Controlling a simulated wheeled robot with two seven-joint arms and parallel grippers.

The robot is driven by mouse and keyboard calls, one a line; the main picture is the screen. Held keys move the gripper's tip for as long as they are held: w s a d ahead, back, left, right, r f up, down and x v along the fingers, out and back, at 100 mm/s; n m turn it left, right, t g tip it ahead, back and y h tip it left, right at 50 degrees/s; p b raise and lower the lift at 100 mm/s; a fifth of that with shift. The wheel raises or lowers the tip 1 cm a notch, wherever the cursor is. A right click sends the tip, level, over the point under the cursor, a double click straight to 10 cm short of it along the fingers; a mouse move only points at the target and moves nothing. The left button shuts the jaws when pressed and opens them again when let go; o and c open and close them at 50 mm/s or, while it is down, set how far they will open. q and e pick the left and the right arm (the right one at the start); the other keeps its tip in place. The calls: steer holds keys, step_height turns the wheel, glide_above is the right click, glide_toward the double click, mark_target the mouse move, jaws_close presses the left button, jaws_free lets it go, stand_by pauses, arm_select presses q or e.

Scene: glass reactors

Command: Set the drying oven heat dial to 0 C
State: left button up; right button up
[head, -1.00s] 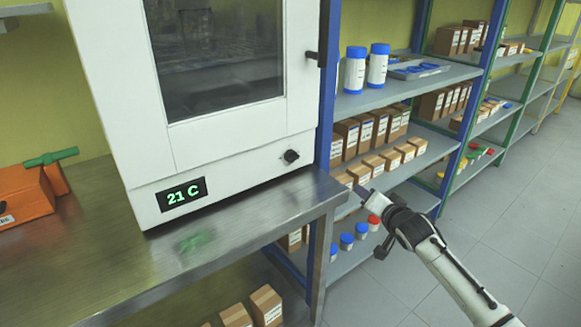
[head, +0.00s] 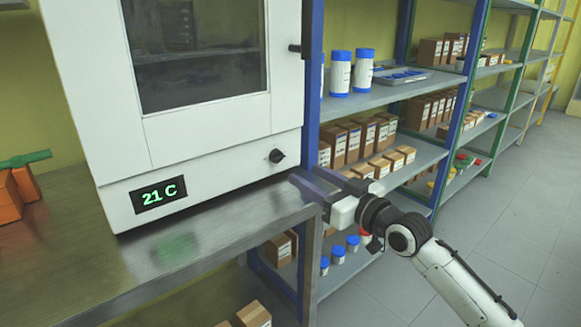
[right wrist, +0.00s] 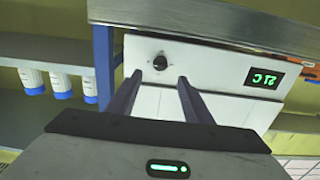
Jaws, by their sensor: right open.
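The drying oven (head: 220,141) is a white cabinet with a dark window, standing on a metal bench. Its black heat dial (head: 276,156) is at the lower right of the front, and its display (head: 158,195) reads 21 C in green. My right gripper (head: 305,181) is in front of and below the dial, to its right, near the bench corner. In the right wrist view my right gripper (right wrist: 158,80) is open and empty, its fingers pointing toward the dial (right wrist: 160,61) without touching it. My left gripper is not in view.
The metal bench (head: 190,243) has its right edge beneath my right gripper. A blue-framed shelf (head: 397,81) with bottles and boxes stands close on the right. An orange object (head: 12,200) with a green handle lies at the left. Open floor is at the right.

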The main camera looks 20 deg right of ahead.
mark_target(281, 160)
steer(key=x, duration=1)
steer(key=shift+a, duration=0.1)
steer(key=shift+b, duration=0.3)
steer(key=c, duration=1.1)
